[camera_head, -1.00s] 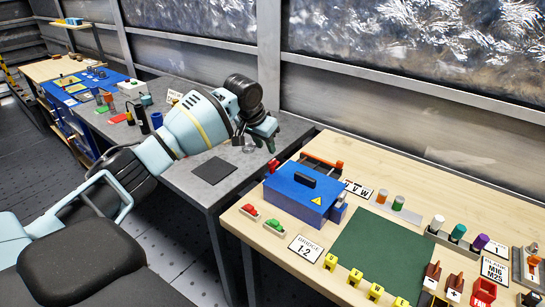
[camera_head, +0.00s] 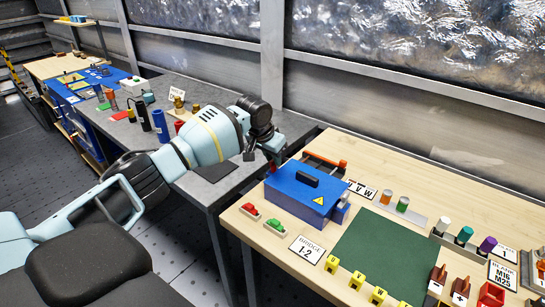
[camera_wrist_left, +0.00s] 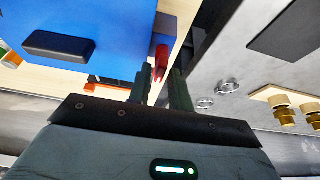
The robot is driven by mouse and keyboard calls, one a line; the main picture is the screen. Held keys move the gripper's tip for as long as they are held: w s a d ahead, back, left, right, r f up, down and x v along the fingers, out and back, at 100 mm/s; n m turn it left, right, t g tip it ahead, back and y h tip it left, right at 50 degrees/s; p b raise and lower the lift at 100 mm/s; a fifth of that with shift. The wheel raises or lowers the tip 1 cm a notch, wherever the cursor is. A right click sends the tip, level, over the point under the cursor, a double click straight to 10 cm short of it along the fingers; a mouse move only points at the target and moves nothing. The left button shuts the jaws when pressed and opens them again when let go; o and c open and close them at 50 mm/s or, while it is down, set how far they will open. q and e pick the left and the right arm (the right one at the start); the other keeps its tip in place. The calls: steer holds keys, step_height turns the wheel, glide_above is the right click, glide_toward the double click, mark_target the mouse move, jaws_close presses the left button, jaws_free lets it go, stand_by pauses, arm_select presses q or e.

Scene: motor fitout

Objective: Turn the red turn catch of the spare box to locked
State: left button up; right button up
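The blue spare box (camera_head: 298,194) with a black handle stands on the wooden bench; the wrist view shows its blue lid (camera_wrist_left: 115,18). Its red turn catch (camera_wrist_left: 162,55) sticks out at the box's side in the wrist view, and a bit of red (camera_head: 271,165) shows at the box's back left corner in the head view. My left gripper (camera_head: 274,157) is at that corner. In the wrist view its fingers (camera_wrist_left: 160,75) are apart, with the catch's red end between their tips; I cannot tell whether they touch it. My right gripper is not in view.
A red-handled frame (camera_head: 325,162) lies behind the box. Red and green buttons (camera_head: 262,217) and a BRIDGE card (camera_head: 306,249) are in front. A green mat (camera_head: 380,255) lies to the right. The grey table (camera_head: 205,185) stands left of the bench.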

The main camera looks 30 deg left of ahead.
arm_select(q)
jaws_close()
